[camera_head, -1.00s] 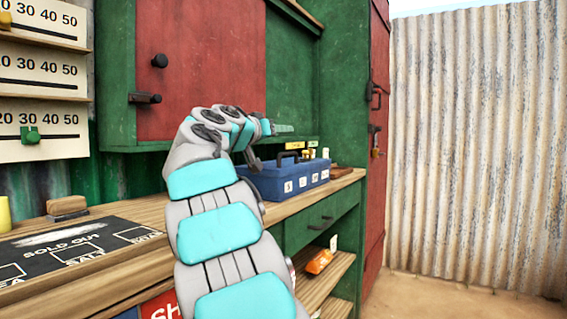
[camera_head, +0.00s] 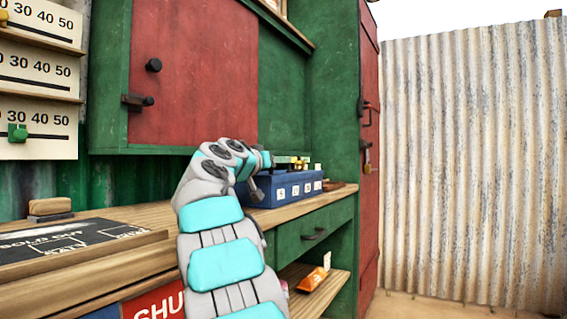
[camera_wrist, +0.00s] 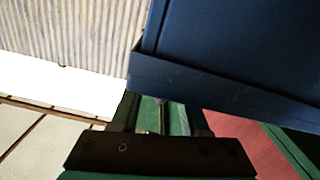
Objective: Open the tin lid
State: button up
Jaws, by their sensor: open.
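The blue tin (camera_head: 290,188) stands on the wooden counter, with small white labels along its front. My gripper (camera_head: 290,160) is low at the tin's top edge in the head view, with my wrist in front of the tin's left end. The tin's handle and most of its lid are hidden there. In the wrist view a large blue face with a raised rim, part of the tin (camera_wrist: 235,45), fills the upper right. My open gripper (camera_wrist: 160,117) lies just below that rim, with nothing seen between its fingers. I cannot tell whether it touches the tin.
The red cupboard door (camera_head: 195,70) and green frame rise behind the counter (camera_head: 150,215). A red door (camera_head: 371,150) stands right of the tin. A drawer handle (camera_head: 314,234) sticks out below. A dark sign board (camera_head: 60,245) lies at left. Open ground is at right.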

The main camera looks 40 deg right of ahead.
jog(key=shift+p+x, duration=0.3)
jog(key=shift+x, duration=1.6)
grip_shut()
